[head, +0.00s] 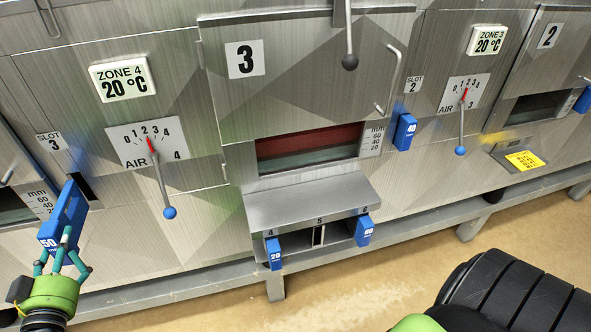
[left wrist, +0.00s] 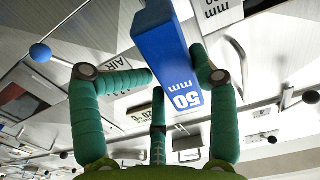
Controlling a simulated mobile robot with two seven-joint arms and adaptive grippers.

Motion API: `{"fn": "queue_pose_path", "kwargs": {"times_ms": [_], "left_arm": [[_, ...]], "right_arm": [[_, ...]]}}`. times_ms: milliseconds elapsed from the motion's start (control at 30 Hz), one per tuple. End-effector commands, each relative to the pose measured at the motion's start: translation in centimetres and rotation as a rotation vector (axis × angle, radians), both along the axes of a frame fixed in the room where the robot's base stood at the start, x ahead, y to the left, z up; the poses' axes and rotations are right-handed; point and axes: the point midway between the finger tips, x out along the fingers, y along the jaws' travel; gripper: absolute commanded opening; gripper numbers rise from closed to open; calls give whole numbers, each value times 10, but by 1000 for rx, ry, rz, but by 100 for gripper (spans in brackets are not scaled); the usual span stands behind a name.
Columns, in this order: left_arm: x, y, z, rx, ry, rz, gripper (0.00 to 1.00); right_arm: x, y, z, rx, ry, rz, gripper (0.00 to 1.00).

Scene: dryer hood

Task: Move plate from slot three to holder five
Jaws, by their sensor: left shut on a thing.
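The blue plate marked 50 (head: 63,217) is in my left gripper (head: 62,262), whose green fingers are closed around its lower end. In the left wrist view the blue plate (left wrist: 167,50) sits between the fingers (left wrist: 175,75). The plate stands in front of slot three (head: 85,187), a dark opening below its label. I cannot tell if its far end is still inside the slot. Holder five (head: 318,236) is the middle place of the rack under the door marked 3, and shows no blue plate. My right gripper's fingers are not in view.
A blue plate marked 20 (head: 274,252) is in holder four and one marked 60 (head: 364,230) in holder six. A plate marked 40 (head: 404,132) is at slot two. The air lever (head: 162,185) hangs between slot three and the rack.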

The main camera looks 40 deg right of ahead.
Motion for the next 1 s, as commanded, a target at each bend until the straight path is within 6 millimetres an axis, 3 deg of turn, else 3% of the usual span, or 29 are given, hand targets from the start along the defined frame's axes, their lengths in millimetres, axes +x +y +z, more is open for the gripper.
{"fn": "queue_pose_path", "kwargs": {"times_ms": [367, 1000], "left_arm": [[-2, 1, 2, 0, -3, 0, 2], [-33, 12, 2, 0, -4, 0, 2]], "right_arm": [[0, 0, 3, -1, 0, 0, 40], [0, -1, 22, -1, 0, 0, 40]]}}
